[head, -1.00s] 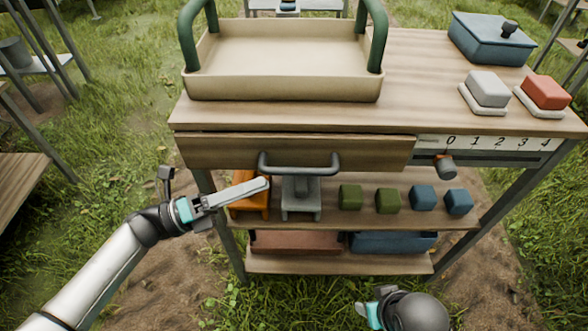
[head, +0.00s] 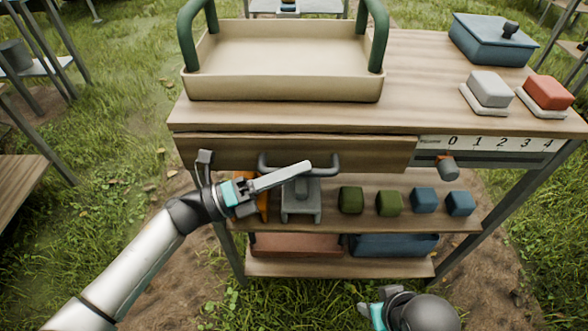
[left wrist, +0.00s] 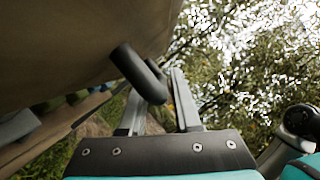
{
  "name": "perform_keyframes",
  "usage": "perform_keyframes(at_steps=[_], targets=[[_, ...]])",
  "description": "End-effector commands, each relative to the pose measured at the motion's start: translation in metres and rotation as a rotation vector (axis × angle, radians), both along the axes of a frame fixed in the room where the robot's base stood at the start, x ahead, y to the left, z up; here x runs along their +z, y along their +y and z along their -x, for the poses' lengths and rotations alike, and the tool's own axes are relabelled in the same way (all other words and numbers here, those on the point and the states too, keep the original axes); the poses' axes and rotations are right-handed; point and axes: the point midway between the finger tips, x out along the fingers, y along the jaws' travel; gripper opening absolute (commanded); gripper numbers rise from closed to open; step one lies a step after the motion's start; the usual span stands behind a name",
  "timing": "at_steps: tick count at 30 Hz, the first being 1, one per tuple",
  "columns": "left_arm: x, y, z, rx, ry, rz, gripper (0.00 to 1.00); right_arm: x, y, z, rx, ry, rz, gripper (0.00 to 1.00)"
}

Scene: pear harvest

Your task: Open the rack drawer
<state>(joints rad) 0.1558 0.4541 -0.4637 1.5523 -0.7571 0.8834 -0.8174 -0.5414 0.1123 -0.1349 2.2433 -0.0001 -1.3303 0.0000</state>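The rack drawer (head: 375,155) is a wooden front under the tabletop and looks closed. Its dark bar handle (head: 335,163) sticks out from the front. My left gripper (head: 305,168) is at the handle, its fingers crossing in front of the bar and hiding part of it. In the left wrist view the handle (left wrist: 138,72) shows its bent end between the two spread fingers of my left gripper (left wrist: 157,85); I cannot tell whether they touch it. My right gripper (head: 368,308) is low at the bottom, mostly hidden by its own wrist.
A beige tray (head: 285,88) with green handles stands on top, with a blue lidded box (head: 490,42) and grey (head: 488,90) and red (head: 547,92) blocks. A numbered scale with a knob (head: 447,167) is right of the drawer. Shelves below hold green and blue cubes.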

Motion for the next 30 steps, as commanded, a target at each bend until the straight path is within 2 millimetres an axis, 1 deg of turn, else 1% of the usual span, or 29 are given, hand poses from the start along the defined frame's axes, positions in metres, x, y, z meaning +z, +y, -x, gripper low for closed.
perform_keyframes(at_steps=[1, 6, 8, 20, 30], targets=[[-0.0002, 0.0002, 0.0001, 0.0, 0.0, 0.0, 0.25, -0.0002, -0.0002, 0.0003, 0.0, 0.001, 0.0, 0.5], [-0.0003, 0.0003, 0.0001, 0.0, 0.0, 0.0, 0.06, -0.0004, -0.0004, 0.0002, 0.0, 0.0, 0.001, 0.5], [-0.0003, 0.0004, 0.0001, 0.0, 0.0, 0.0, 0.0, -0.0007, -0.0005, 0.0003, 0.001, 0.001, 0.001, 0.5], [-0.0002, 0.0006, 0.0001, 0.0, 0.0, 0.0, 0.0, -0.002, -0.0011, 0.0004, 0.002, 0.003, 0.004, 0.5], [-0.0002, 0.0006, 0.0001, 0.0, 0.0, 0.0, 0.0, 0.0002, -0.0008, -0.004, 0.003, -0.007, 0.003, 0.5]])
